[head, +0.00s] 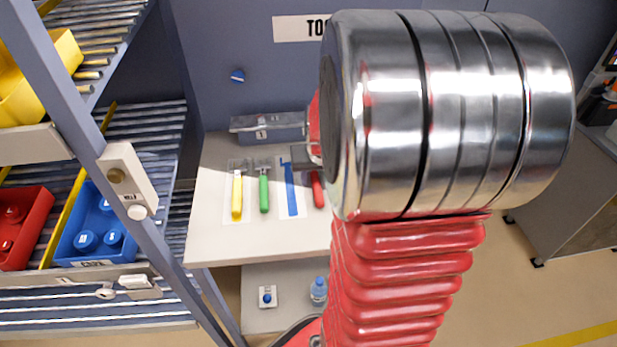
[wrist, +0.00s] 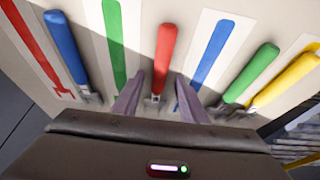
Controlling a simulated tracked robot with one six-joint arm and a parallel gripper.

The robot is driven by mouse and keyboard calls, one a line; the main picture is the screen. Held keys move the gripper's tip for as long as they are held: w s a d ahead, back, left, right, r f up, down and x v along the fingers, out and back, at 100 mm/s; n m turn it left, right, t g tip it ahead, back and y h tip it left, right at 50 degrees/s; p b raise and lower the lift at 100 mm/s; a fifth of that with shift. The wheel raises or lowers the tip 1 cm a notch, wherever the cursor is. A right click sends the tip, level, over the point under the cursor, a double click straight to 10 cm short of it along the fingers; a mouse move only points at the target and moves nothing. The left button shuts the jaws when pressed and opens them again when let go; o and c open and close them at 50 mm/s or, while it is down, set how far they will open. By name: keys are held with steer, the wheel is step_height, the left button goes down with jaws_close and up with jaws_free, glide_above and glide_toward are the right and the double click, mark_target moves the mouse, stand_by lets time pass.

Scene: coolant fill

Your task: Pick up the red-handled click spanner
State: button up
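The red-handled spanner (wrist: 165,55) lies on the pale bench top in the middle of the wrist view, its handle pointing away from my gripper. Its metal end is partly hidden near the gripper body. My gripper (wrist: 156,88) is open, with one finger on each side of the spanner's lower part. I cannot tell whether the fingers are level with the spanner or still above it. In the head view, part of the red handle (head: 318,190) shows at the left edge of my arm, which hides the rest.
In the wrist view, a blue-handled tool (wrist: 69,48) lies left, green-handled (wrist: 250,72) and yellow-handled (wrist: 285,80) tools right. Painted green (wrist: 113,45) and blue (wrist: 212,50) outlines flank the spanner.

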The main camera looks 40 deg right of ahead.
steer(key=shift+w+f, duration=0.15)
steer(key=shift+f, duration=0.15)
stand_by(0.6)
jaws_close()
stand_by(0.4)
